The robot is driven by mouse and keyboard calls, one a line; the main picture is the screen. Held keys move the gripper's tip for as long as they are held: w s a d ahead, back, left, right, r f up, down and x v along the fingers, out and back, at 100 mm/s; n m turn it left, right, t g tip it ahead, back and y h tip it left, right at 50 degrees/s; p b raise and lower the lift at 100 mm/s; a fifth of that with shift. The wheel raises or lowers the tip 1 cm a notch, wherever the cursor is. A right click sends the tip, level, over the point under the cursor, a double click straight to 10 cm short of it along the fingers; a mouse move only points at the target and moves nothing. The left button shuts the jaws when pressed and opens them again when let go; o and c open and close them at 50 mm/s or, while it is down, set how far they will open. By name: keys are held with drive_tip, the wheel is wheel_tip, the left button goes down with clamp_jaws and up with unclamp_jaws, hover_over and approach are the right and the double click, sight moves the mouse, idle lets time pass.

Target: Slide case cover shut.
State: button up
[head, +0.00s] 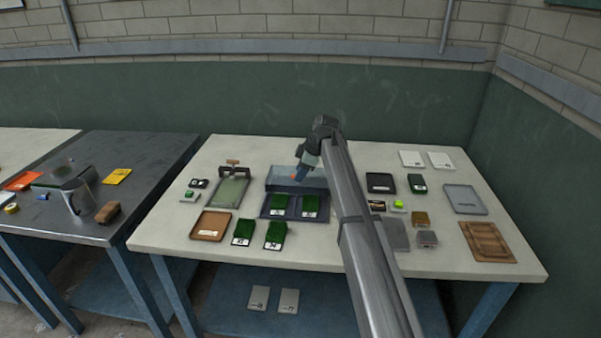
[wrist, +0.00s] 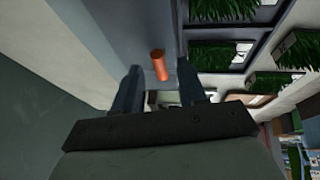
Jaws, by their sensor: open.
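The dark blue case (head: 294,216) lies on the pale table, with two green turf samples in its front compartments. Its blue-grey cover (head: 281,174) is slid toward the back, leaving those compartments uncovered. In the wrist view the cover (wrist: 150,22) carries an upright orange knob (wrist: 159,65). My gripper (head: 298,176) is over the cover from behind and above. In the wrist view its open fingers (wrist: 160,76) stand on either side of the knob, with gaps visible; whether they touch it is not visible. The arm hides part of the cover's right side in the head view.
Two turf samples (head: 258,233) lie in front of the case. A green tray (head: 230,191) is at left, a brown tray (head: 210,225) at front left. A black tray (head: 380,182) and small boxes stand at right.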

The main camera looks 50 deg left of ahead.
drive_tip(key=shift+a+f, duration=0.1)
drive_tip(key=shift+f, duration=0.1)
drive_tip(key=shift+c, duration=0.2)
clamp_jaws()
idle(0.4)
